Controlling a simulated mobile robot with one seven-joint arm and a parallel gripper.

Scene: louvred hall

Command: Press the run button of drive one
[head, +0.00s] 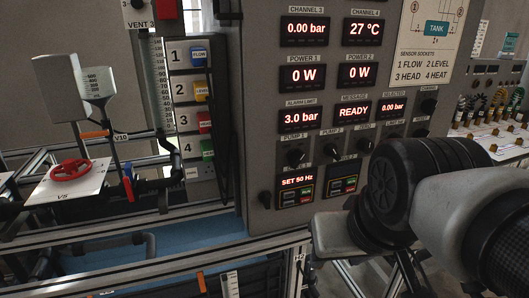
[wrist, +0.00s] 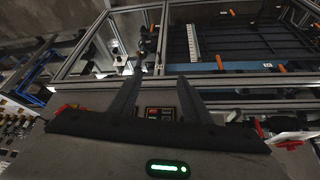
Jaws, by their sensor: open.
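Two small drive units sit low on the grey control panel in the head view. The left drive (head: 295,186), below the PUMP 1 label, shows SET 50 Hz in red, with small green and red keys under it. The right drive (head: 343,178), below PUMP 2, has similar keys; its display is small and hard to read. In the wrist view my gripper (wrist: 158,88) is open, its two dark fingers apart with nothing between them. A small keypad with red and green marks (wrist: 161,113) shows between the fingers; which drive it belongs to I cannot tell. The fingertips do not show in the head view.
Black knobs (head: 295,157) sit just above the drives. Displays above read READY (head: 354,111) and 3.0 bar. A red valve wheel (head: 70,171) and pipes stand at the left. An aluminium frame (head: 170,258) runs below. Cables (head: 490,105) hang at the far right.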

